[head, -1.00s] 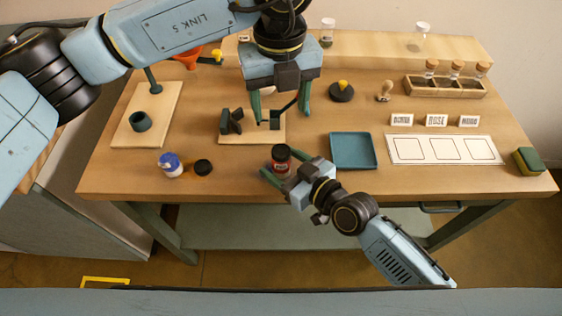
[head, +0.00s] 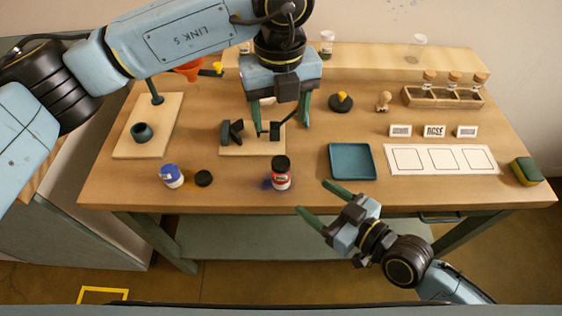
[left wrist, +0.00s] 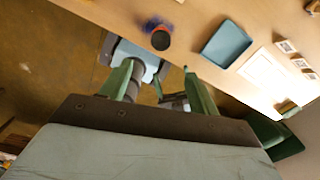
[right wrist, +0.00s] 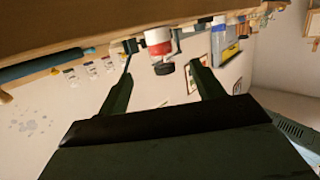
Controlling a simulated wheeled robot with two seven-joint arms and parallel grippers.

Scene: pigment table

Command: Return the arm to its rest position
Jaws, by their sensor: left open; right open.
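My left gripper (head: 280,120) is high over the middle of the table in the head view, open, with its green fingers in front of a small dark stand (head: 232,132) on a wooden board. I see nothing between its fingers. My right gripper (head: 318,203) is open and empty at the table's front edge. A jar with a dark cap and a red and white label (head: 281,174) stands upright to the left of it, apart from its fingers. That jar also shows in the right wrist view (right wrist: 158,42), beyond the open fingers.
A teal tray (head: 352,175), a white card sheet (head: 390,158) and a sponge (head: 526,171) lie to the right. A vial rack (head: 443,97) stands at the back right.

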